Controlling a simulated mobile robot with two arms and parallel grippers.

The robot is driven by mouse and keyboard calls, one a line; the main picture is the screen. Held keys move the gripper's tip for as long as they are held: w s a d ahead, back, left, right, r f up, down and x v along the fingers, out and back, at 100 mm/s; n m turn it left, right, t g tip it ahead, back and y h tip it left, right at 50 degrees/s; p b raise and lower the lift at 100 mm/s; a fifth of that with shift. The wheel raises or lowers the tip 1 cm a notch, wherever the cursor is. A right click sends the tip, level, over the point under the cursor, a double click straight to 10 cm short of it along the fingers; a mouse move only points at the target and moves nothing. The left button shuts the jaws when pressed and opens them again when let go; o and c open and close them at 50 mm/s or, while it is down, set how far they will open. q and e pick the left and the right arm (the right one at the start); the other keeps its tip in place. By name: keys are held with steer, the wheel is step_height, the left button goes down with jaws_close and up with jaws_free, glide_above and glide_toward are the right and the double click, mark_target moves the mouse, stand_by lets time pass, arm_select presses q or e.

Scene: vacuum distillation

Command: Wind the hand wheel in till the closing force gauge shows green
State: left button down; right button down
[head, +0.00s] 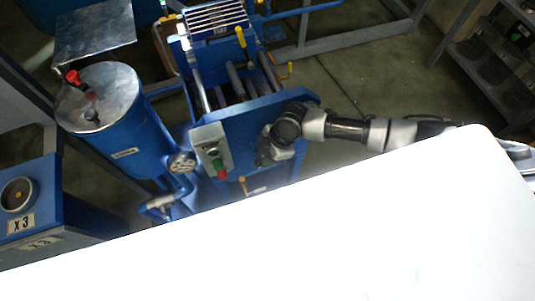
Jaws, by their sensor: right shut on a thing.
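My right arm comes in from the right, and its dark gripper (264,157) is at the front face of the blue filter press (240,125). It is shut on what I take to be the hand wheel, which the gripper and wrist hide almost fully. A round, pale-faced gauge (181,162) stands on the blue machine to the left of the gripper. Its dial is too small for me to read the needle or any green zone. My left gripper is not in view.
A grey control box (211,146) with a red and a green button sits just left of the gripper. A blue tank (125,130) with a metal lid stands further left. Shelving (490,60) is at the top right. My own white body covers the bottom.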

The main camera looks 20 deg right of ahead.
steer(key=shift+d+f+y+b, duration=0.1)
steer(key=shift+f+y+b, duration=0.25)
steer(key=shift+b, duration=0.3)
steer(key=shift+r+y+b, duration=0.3)
steer(key=shift+y+b, duration=0.05)
steer(key=shift+y, duration=0.1)
steer(key=shift+r, duration=0.1)
steer(key=c, duration=1.1)
jaws_free()
steer(key=r, duration=0.4)
steer(key=shift+s+d+r, duration=0.2)
steer(key=shift+s+d, duration=0.1)
steer(key=shift+d, duration=0.1)
steer(key=s+d+r, duration=0.4)
steer(key=s, duration=0.1)
steer(key=s+d+r+b, duration=0.1)
steer(key=s+d+r, duration=0.1)
steer(key=s+d, duration=0.1)
steer(key=shift+d+r, duration=0.1)
steer(key=shift+r, duration=0.2)
